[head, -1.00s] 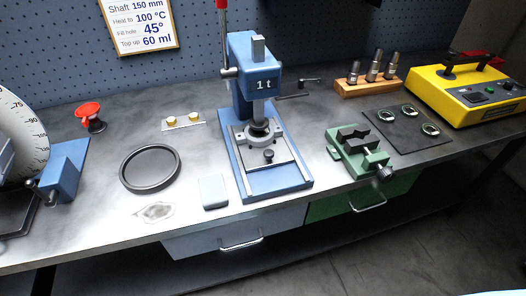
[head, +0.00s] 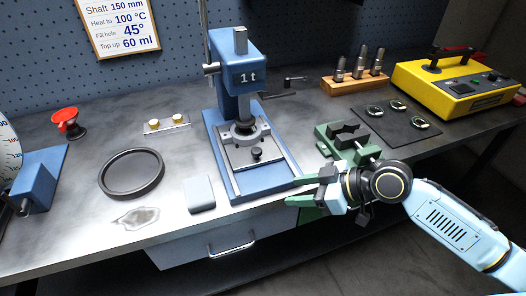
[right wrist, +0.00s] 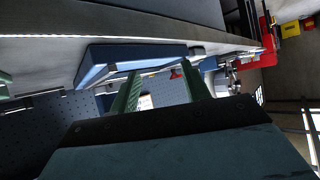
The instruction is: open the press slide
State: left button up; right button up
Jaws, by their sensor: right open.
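The blue arbor press (head: 235,75), marked "1 t", stands on the bench. Its grey slide plate (head: 238,158) lies on the blue base under the ram, with a black knob (head: 257,154) near its front and a dark round part (head: 243,133) on it. My right gripper (head: 292,191) is open and empty at the bench's front edge, just right of the press base's front corner and apart from the knob. In the right wrist view, its two green fingers (right wrist: 162,80) are spread, with a blue block, likely the press base (right wrist: 125,60), beyond them. My left gripper is not in view.
A green vise (head: 345,140) stands right of the press, close behind my right wrist. A grey block (head: 199,194) and a dark ring (head: 132,188) lie to the left. A wooden tool rack (head: 355,83) and a yellow box (head: 455,85) stand back right.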

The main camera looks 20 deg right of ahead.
jog(key=t, duration=0.2)
send_near(258, 151)
jog(key=d+f+v, duration=0.1)
jog(key=v, duration=0.4)
jog(key=w+y, duration=0.1)
jog(key=x, duration=1.3)
jog(key=shift+s+a+p, duration=0.15)
jog(key=shift+a+p, duration=0.1)
jog(key=shift+p, duration=0.1)
jog(key=shift+c, duration=0.6)
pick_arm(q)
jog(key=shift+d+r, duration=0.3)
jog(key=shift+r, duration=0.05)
pick_arm(e)
grip_shut()
